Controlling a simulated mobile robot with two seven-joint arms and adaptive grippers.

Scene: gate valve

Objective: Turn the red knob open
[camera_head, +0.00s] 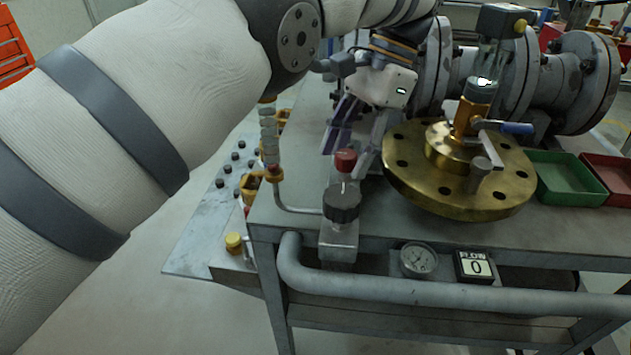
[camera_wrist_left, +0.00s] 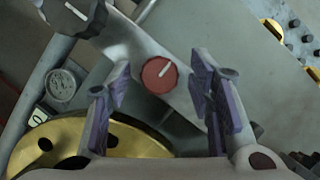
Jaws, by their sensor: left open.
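The red knob (camera_head: 345,160) sits on top of a small valve body, behind a larger black knob (camera_head: 342,201). In the left wrist view the red knob (camera_wrist_left: 159,75) shows a white pointer line and lies between the two finger pads, apart from both. My left gripper (camera_head: 354,140) is open around the space above and just behind the red knob; its purple-padded fingers (camera_wrist_left: 160,98) also show in the left wrist view. The black knob (camera_wrist_left: 70,14) is at the upper left there. My right gripper is in neither view.
A brass flange (camera_head: 460,175) with a valve stands close to the right of my gripper. A gauge (camera_head: 419,259) and a display reading 0 (camera_head: 475,267) sit under the bench edge. A grey pipe rail (camera_head: 430,292) runs along the front. Green (camera_head: 565,180) and red trays (camera_head: 610,176) lie at right.

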